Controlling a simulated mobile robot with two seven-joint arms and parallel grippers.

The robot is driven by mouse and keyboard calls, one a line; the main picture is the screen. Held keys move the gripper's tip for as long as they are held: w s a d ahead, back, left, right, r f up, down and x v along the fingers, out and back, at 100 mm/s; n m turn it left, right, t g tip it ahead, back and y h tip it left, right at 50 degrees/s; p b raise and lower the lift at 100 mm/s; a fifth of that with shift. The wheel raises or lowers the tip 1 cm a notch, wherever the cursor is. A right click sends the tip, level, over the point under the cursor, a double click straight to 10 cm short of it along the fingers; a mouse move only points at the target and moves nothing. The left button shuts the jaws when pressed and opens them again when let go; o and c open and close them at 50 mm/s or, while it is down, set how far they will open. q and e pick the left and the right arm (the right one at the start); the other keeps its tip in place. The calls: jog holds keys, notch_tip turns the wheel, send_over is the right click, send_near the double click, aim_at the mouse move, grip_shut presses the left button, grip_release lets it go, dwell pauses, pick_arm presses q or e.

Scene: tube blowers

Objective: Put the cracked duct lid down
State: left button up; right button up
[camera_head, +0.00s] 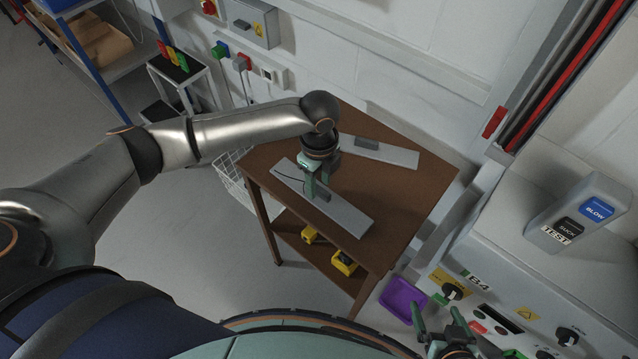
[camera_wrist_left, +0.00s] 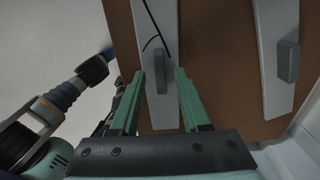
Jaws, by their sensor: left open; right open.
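The cracked duct lid (camera_head: 345,215) is a long grey plate lying flat on the brown table (camera_head: 420,215). Dark crack lines run across one end, clear in the left wrist view (camera_wrist_left: 170,20). My left gripper (camera_head: 316,188) is over this lid. Its green fingers (camera_wrist_left: 160,73) are open, one on each side of the lid's raised grey handle (camera_wrist_left: 160,85), with gaps showing. My right gripper (camera_head: 439,318) is open and empty at the bottom of the head view, near the purple tray.
A second grey lid with a handle (camera_head: 395,154) lies at the table's back, with no crack visible; it also shows in the wrist view (camera_wrist_left: 273,95). Yellow items (camera_head: 343,263) sit on the lower shelf. A purple tray (camera_head: 387,293) and control panel (camera_head: 500,300) are at right.

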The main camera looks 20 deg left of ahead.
aim_at(319, 188)
pick_arm(q)
notch_tip(319, 188, up, 11)
jog(key=shift+f, duration=0.2)
dwell(0.5)
jog(key=s+d+f+n+h, duration=0.1)
jog(key=s+d+f+n, duration=0.1)
jog(key=s, duration=0.1)
jog(key=s+d+f+n+t+h, duration=0.1)
jog(key=s+d+f+n, duration=0.1)
jog(key=s+d+n, duration=0.1)
jog(key=s+d+f+n+t+h, duration=0.1)
jog(key=s+d+f+n+h, duration=0.1)
jog(key=s, duration=0.1)
jog(key=shift+s+d+f, duration=0.1)
jog(key=shift+d+f, duration=0.2)
jog(key=shift+f, duration=0.05)
jog(key=s+a+f+n+t+y, duration=0.2)
jog(key=s+a+f+n+y, duration=0.15)
jog(key=s+a+n, duration=0.9)
jog(key=w+d+f+t+h, duration=0.1)
jog(key=w+d+f+t, duration=0.2)
jog(key=f, duration=0.7)
jog(key=shift+w+f+t+h, duration=0.4)
jog(key=shift+w+t, duration=0.7)
jog(key=shift+w, duration=0.5)
jog(key=shift+n, duration=0.25)
